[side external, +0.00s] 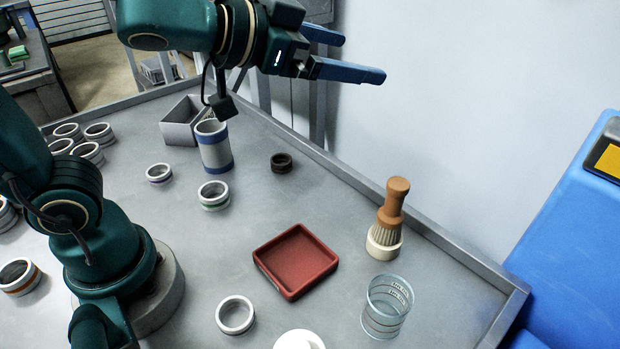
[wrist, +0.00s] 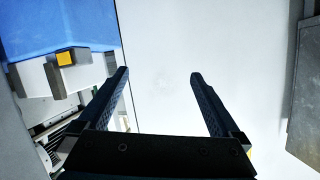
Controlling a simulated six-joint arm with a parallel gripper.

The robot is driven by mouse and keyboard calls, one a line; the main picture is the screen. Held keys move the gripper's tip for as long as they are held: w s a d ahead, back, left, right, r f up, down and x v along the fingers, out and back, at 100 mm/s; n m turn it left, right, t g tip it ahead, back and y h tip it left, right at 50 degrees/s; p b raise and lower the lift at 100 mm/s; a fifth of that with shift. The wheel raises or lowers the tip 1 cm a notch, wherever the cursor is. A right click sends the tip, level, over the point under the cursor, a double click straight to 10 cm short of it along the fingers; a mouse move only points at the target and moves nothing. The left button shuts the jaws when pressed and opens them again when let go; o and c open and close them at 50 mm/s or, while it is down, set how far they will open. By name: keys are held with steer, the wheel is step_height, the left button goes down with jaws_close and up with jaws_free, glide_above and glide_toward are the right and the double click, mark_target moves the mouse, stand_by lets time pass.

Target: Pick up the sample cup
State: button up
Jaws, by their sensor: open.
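My gripper (side external: 362,58) is open and empty, held high above the back of the table with its two blue fingers pointing right. In the wrist view the open fingers (wrist: 159,73) have only pale wall and floor-like surface between them. No label marks the sample cup. A tall grey cylinder with blue bands (side external: 213,147) stands upright at the back, below and left of my gripper. A small dark brown round cup or ring (side external: 281,163) sits to its right. A clear glass beaker (side external: 387,308) stands at the front right. None of these three is touched by my gripper.
A red square tray (side external: 296,261) lies mid-table, with a wooden-handled brush (side external: 388,218) upright to its right. Several rings are around, including a green-banded one (side external: 213,195) and a white one (side external: 235,315). A grey open box (side external: 184,122) stands behind the cylinder. A raised rim edges the table.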

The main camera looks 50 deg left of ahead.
steer(key=s+d+f+m+g+h, duration=0.25)
steer(key=d+m+h, duration=0.35)
steer(key=d, duration=0.4)
steer(key=m+g+h, duration=0.3)
steer(key=g+h, duration=0.1)
steer(key=g, duration=0.3)
glide_above(407, 305)
steer(key=s+a, duration=0.2)
steer(key=a, duration=0.2)
step_height(407, 305, down, 4)
steer(key=shift+t, duration=0.25)
step_height(407, 305, down, 15)
steer(key=shift+d+r, duration=0.1)
steer(key=shift+w+d+f, duration=0.15)
steer(key=shift+d+f, duration=0.2)
steer(key=shift+d, duration=0.05)
steer(key=shift+x, duration=2.15)
steer(key=shift+w, duration=0.1)
steer(key=shift+r, duration=0.1)
steer(key=c, duration=1.4)
